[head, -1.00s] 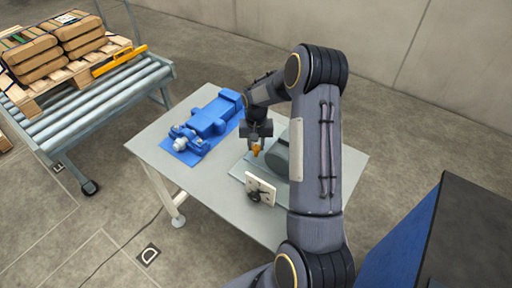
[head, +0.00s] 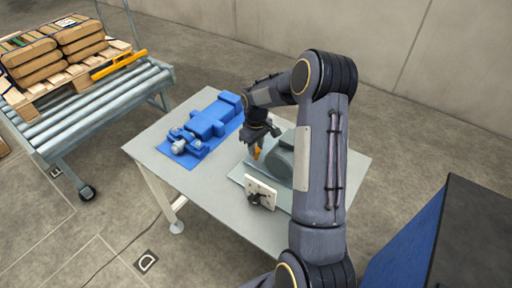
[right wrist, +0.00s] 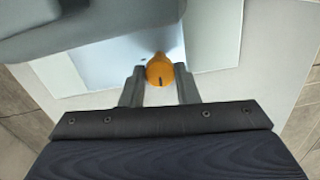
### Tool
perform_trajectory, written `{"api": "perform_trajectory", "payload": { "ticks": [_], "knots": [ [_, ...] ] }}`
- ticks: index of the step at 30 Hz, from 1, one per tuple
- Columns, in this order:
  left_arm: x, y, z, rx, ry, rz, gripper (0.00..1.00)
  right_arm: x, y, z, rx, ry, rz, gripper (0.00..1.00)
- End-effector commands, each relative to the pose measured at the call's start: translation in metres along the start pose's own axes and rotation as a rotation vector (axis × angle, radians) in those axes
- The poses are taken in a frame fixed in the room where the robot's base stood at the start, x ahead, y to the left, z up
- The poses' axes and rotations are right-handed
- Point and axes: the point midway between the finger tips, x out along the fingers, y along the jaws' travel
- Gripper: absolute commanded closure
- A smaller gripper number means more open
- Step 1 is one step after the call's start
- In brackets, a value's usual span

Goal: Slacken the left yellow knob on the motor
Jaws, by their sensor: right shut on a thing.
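The motor (head: 281,158) is a grey-green rounded body on a pale plate on the table, partly hidden behind my right arm in the head view. A yellow-orange knob (head: 257,153) stands at its left side. In the right wrist view the knob (right wrist: 160,70) sits between the two fingers of my right gripper (right wrist: 159,82). My right gripper (head: 257,142) is shut on this knob from above. The motor's grey side (right wrist: 90,25) fills the upper left of the wrist view. Any other knob is hidden. My left gripper is not in view.
A white plate with dark fittings (head: 261,192) stands at the motor's near side. A blue machine (head: 210,122) lies on a blue mat on the table's left. A roller conveyor with a loaded pallet (head: 90,105) is at far left. A dark blue box (head: 440,240) is at right.

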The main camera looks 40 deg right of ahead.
Motion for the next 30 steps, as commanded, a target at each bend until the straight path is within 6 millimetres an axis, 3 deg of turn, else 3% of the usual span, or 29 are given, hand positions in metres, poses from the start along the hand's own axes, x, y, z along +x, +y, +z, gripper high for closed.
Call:
{"api": "perform_trajectory", "payload": {
  "ticks": [21, 22, 26, 30],
  "knots": [
    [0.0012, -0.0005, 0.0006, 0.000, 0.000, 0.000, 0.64, -0.0006, 0.0003, -0.0003, -0.069, 0.001, 0.001, 0.94],
    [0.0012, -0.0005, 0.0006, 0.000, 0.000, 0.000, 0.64, -0.0006, 0.0003, -0.0003, -0.069, 0.001, 0.001, 0.68],
    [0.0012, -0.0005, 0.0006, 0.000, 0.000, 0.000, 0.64, -0.0005, 0.0003, -0.0002, -0.069, 0.001, 0.000, 0.51],
    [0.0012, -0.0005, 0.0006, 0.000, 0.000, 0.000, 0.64, -0.0003, 0.0002, -0.0001, -0.069, 0.001, 0.000, 0.50]
  ]
}}
